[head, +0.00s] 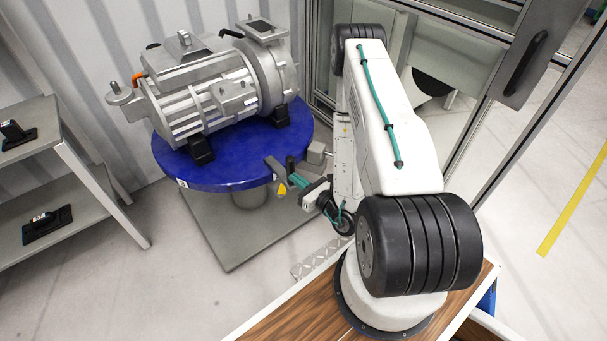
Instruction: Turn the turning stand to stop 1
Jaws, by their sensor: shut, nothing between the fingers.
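The turning stand is a round blue plate (235,178) on a short post over a grey square base (226,236). It stands at the upper middle of the head view. A silver drive unit (205,92) lies on the plate, held by dark blocks. A small white mark (182,183) shows on the plate's front left rim; I cannot read it. My gripper (284,180) is at the plate's front right edge, close to the rim. It is shut with nothing held. Whether it touches the rim, I cannot tell. A yellow piece (282,189) shows by the fingertips.
A grey shelf rack (75,150) with small dark devices stands at the left. A framed cabinet with a dark handle (525,68) is at the right. A corrugated wall is close behind the stand. Floor is free between the rack and the stand.

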